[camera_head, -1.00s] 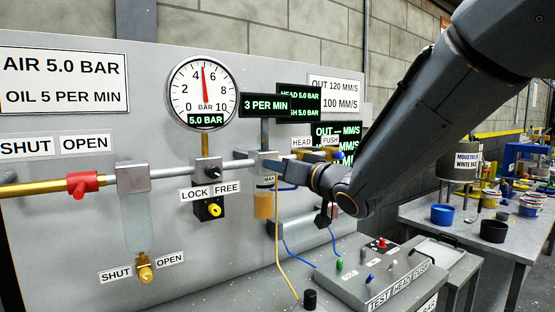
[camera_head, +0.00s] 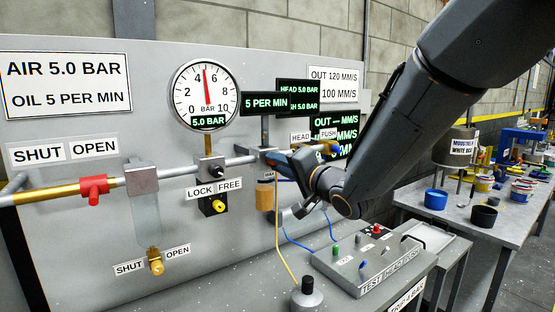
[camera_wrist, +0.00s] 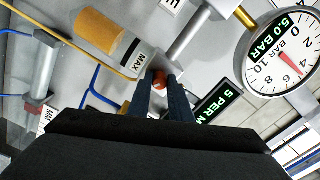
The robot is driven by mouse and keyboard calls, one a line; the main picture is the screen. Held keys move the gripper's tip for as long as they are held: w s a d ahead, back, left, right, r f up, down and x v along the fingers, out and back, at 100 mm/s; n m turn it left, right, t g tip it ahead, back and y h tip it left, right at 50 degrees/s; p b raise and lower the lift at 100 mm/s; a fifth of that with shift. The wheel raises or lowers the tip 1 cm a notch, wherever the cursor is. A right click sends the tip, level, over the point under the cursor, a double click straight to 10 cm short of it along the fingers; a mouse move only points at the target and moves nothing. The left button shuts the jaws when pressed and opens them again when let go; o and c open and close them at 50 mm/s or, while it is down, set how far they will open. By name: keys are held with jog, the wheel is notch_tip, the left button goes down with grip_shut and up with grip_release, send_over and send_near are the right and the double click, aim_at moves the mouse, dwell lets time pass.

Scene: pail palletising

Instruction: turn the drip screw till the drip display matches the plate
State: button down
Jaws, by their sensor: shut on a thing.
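The drip display (camera_head: 265,103) reads 5 PER MIN. The white plate (camera_head: 67,84) at the upper left reads AIR 5.0 BAR and OIL 5 PER MIN. In the wrist view my gripper (camera_wrist: 160,88) is shut on a small orange-red knob, the drip screw (camera_wrist: 159,79), beside the lubricator with its amber bowl (camera_wrist: 103,37) marked MAX. The drip display also shows there, partly cut by my gripper (camera_wrist: 217,101). In the head view my wrist hides the screw; the amber bowl (camera_head: 264,196) shows just left of my arm.
The gauge (camera_head: 207,95) reads 5.0 BAR. A red-handled valve (camera_head: 94,186) sits on the pipe at left, and the LOCK/FREE knob (camera_head: 218,206) is below the gauge. A test box (camera_head: 366,264) stands below my arm. Blue and yellow hoses hang nearby.

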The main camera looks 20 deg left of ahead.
jog(key=shift+m, duration=0.5)
jog(key=c, duration=1.6)
grip_release()
jog(key=shift+b+v, duration=1.1)
jog(key=shift+v, duration=2.8)
